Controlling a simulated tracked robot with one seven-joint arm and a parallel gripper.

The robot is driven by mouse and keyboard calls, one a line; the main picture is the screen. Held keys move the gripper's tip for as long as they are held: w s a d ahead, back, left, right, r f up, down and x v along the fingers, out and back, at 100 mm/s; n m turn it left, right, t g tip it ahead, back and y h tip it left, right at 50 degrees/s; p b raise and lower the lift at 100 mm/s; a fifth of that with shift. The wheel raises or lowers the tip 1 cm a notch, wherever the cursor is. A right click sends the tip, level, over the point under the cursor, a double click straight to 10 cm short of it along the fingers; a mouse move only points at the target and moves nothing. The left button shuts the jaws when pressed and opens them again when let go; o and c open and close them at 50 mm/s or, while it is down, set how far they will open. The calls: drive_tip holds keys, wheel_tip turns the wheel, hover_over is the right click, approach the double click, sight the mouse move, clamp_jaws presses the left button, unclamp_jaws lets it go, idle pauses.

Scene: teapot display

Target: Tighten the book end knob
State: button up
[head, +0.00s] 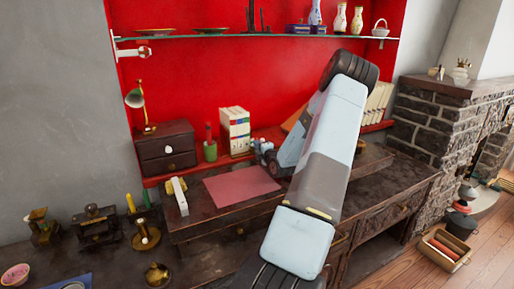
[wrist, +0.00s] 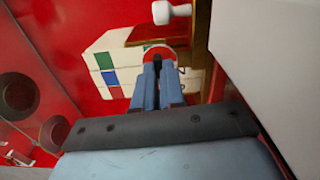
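The books also show in the wrist view (wrist: 108,62), turned sideways. There a brown, gold-edged piece (wrist: 146,36) that looks like the book end stands at their side, with a white knob (wrist: 170,12) on it. My gripper (head: 263,146) is just right of the books. In the wrist view its fingertips (wrist: 156,62) are close together in front of a red round patch. I cannot tell whether they touch or grip it. The white knob is apart from the fingers.
A dark drawer box (head: 165,150) and a green cup (head: 210,152) stand left of the books. A red mat (head: 241,185) lies clear on the desk (head: 215,223). A glass shelf (head: 250,36) with vases and plates is above.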

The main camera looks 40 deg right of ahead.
drive_tip(key=o, duration=0.5)
drive_tip(key=v, duration=1.3)
drive_tip(key=shift+s+f, duration=0.2)
drive_tip(key=shift+s, duration=0.15)
